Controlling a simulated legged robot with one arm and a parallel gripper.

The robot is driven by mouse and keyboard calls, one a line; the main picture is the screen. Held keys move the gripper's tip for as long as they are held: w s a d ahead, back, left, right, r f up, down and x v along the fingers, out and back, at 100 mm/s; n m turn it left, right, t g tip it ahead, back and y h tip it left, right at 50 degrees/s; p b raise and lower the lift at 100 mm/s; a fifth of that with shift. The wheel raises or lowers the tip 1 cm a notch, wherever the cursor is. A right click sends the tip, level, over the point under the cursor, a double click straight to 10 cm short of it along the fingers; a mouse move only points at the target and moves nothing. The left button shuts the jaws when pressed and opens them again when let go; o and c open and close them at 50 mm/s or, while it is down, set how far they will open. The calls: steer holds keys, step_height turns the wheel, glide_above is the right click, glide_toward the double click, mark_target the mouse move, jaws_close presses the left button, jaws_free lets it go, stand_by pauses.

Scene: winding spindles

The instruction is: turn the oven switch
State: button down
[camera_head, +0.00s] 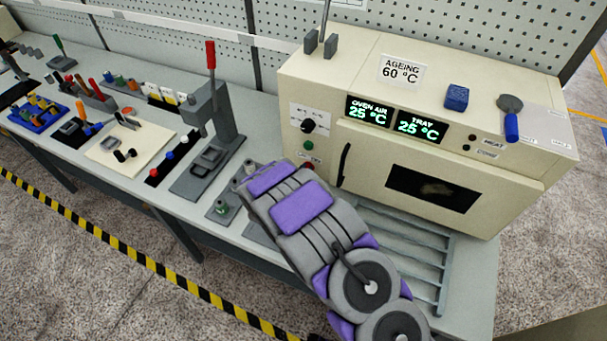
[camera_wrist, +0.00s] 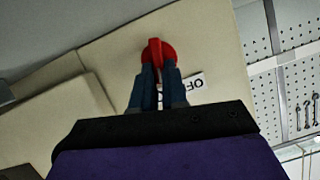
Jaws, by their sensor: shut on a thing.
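The oven (camera_head: 360,85) is a cream box at the right end of the bench in the head view. In the wrist view a red switch knob (camera_wrist: 155,47) with a raised ridge sits on a cream panel (camera_wrist: 110,55). My gripper (camera_wrist: 158,75) has its two dark blue fingers shut on this knob. A white label (camera_wrist: 194,81) with partly hidden black letters, seemingly OFF, lies just right of the fingers.
The oven front has a black knob (camera_head: 308,125), two displays (camera_head: 394,119) reading 25 °C, and a dark handle (camera_head: 344,164). A grey rack (camera_head: 440,262) lies before it. A lever press (camera_head: 215,125) stands left of the oven. A pegboard (camera_wrist: 300,85) shows in the wrist view.

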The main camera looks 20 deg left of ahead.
steer(key=shift+s+d+f+m+y+b, duration=0.1)
steer(key=shift+d+f+m+y+b, duration=0.1)
steer(key=shift+f+m+y+b, duration=0.45)
steer(key=shift+d+r+m+y+b, duration=0.2)
steer(key=shift+m+y+b, duration=0.25)
steer(key=shift+m+b, duration=0.75)
steer(key=shift+b, duration=0.3)
steer(key=c, duration=1.2)
jaws_free()
steer(key=shift+r+t, duration=0.15)
steer(key=shift+t, duration=0.15)
steer(key=shift+o, duration=0.2)
steer(key=p+v, duration=0.1)
steer(key=v, duration=1.6)
steer(key=shift+p, duration=0.3)
